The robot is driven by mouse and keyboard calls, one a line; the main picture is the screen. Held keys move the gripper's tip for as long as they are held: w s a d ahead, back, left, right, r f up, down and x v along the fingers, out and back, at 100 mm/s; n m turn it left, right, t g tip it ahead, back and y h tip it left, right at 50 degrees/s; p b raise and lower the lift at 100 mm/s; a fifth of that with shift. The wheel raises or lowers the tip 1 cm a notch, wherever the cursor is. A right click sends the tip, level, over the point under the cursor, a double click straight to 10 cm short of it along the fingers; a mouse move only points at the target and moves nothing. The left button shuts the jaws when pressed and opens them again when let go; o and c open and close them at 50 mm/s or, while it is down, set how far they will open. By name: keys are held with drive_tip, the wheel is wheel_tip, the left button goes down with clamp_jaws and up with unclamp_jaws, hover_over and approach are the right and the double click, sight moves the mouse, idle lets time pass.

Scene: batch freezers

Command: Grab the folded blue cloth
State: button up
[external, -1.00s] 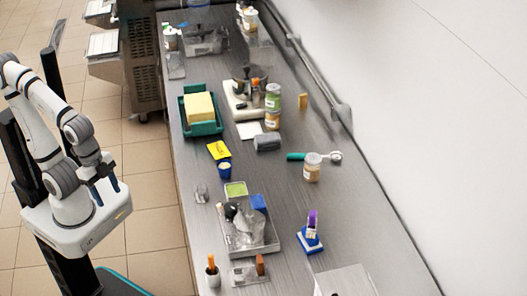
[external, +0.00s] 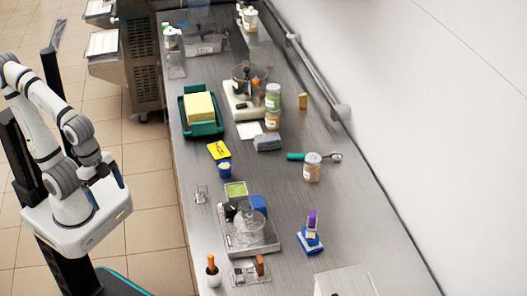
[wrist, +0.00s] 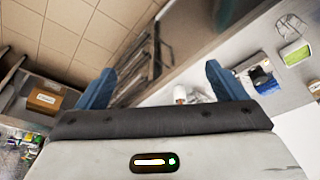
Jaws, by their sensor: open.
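A second blue thing with white (external: 312,246) lies to the right, under an upright purple-topped item (external: 313,220). In the wrist view, a blue patch (wrist: 266,85) shows at the right, by a dark object. My gripper (external: 105,187) is open and empty, left of the counter over the floor. Its blue fingers stand wide apart in the wrist view (wrist: 159,72).
The steel counter (external: 300,190) has several jars, a green tray (external: 206,129) with a yellow block, a grey folded-looking item (external: 267,142) and a small pot (external: 213,277) at the near edge. A wall with a rail runs along the right. Open tiled floor lies left.

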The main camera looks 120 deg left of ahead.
drive_tip(key=w+a+r+n+g, duration=0.1)
drive_tip(key=w+a, duration=0.2)
drive_tip(key=w, duration=0.3)
drive_tip(key=w+a+r+n, duration=0.2)
drive_tip(key=w+a, duration=0.1)
drive_tip(key=w, duration=0.3)
drive_tip(key=n+g, duration=0.2)
drive_tip(key=n, duration=0.4)
hover_over(258, 202)
drive_tip(key=f, duration=1.2)
drive_tip(key=shift+s+d+f+b, duration=0.2)
drive_tip(key=shift+s+d+b, duration=0.05)
drive_tip(key=shift+d+b, duration=0.1)
drive_tip(key=shift+w+a+f+p, duration=0.2)
drive_tip(key=shift+f+p, duration=0.4)
drive_tip(key=shift+f, duration=1.35)
drive_tip(key=shift+w+a+f+p, duration=0.15)
drive_tip(key=shift+f+p, duration=0.45)
drive_tip(key=shift+f, duration=1.35)
drive_tip(key=shift+s, duration=0.1)
drive_tip(key=c, duration=1.1)
